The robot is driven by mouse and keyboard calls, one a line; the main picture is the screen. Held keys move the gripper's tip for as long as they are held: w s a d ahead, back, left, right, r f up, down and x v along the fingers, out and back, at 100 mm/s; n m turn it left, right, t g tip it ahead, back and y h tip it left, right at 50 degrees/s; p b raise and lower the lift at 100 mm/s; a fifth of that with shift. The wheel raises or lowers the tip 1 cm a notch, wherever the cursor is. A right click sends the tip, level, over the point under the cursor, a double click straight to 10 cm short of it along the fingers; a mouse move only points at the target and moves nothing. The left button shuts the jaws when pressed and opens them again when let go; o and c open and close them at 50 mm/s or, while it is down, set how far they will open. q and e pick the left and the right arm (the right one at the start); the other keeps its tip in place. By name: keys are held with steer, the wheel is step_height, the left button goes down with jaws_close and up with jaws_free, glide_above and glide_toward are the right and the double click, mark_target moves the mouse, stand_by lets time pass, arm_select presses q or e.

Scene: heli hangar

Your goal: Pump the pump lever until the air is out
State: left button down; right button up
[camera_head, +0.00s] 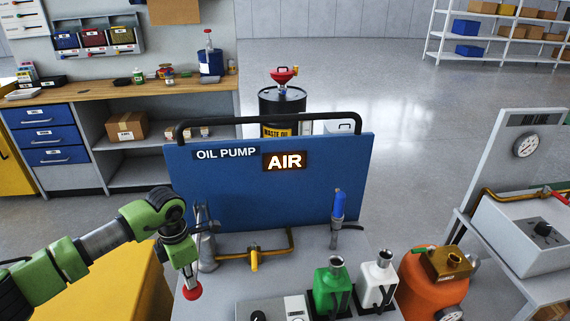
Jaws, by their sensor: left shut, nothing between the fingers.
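A blue panel (268,187) is marked OIL PUMP and carries a lit AIR sign (285,161). A silver pump body (207,255) stands on the bench at its left end. A red knob (192,291), apparently the end of the pump lever, shows just below my left wrist; most of the lever is hidden. My left gripper (206,228) is shut and empty, close to the pump body and partly hidden by my wrist. I cannot tell whether it touches the lever. My right gripper is out of view.
A brass pipe with a yellow valve handle (254,261) runs right from the pump. A blue-handled tool (338,206) stands upright farther right. A green can (332,289), a white can (377,282) and an orange tank (432,285) crowd the front right.

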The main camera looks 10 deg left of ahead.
arm_select(q)
step_height(320, 180, up, 13)
steer(key=p, duration=0.7)
steer(key=shift+f, duration=0.2)
stand_by(0.8)
step_height(320, 180, down, 14)
steer(key=b, duration=1)
steer(key=shift+r, duration=0.15)
step_height(320, 180, up, 14)
steer(key=p, duration=0.8)
steer(key=shift+p, duration=0.3)
stand_by(0.4)
